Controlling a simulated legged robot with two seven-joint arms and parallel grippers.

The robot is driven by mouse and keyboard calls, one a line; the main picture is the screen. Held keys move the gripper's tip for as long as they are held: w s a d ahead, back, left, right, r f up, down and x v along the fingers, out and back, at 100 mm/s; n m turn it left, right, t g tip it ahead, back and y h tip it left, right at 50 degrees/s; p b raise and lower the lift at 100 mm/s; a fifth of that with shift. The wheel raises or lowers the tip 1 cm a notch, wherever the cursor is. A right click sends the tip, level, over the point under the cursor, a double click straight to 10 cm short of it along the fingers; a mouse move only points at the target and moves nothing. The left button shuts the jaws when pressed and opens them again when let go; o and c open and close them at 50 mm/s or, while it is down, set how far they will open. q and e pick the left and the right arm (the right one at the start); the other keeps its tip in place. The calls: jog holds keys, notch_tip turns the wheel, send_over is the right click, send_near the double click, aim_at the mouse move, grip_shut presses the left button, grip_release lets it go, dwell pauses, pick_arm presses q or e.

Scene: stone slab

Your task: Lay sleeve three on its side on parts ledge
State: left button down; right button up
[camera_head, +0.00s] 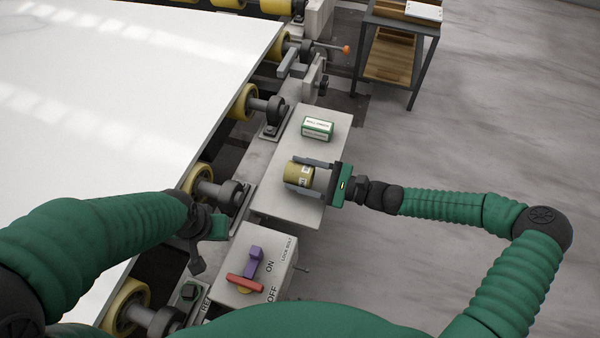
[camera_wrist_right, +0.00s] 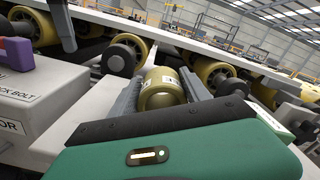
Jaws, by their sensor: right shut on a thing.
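The sleeve (camera_head: 299,174), a yellow cylinder with a white printed label, is between the fingers of my right gripper (camera_head: 303,175), which is shut on it. The sleeve also shows in the right wrist view (camera_wrist_right: 162,90), lying between the two grey fingers. It is over the parts ledge (camera_head: 280,205), a pale grey plate beside the rollers. I cannot tell whether it touches the ledge. My left gripper (camera_head: 202,250) is over the roller frame, left of the switch box, and its fingers are too unclear to read.
A switch box (camera_head: 255,262) with a purple lock and red handle is nearer me. Yellow rollers (camera_head: 200,185) and the white slab (camera_head: 100,100) lie left. A trolley (camera_head: 396,50) stands at the back.

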pick_arm(q)
jog(key=shift+f, duration=0.1)
pick_arm(e)
jog(key=shift+f, duration=0.35)
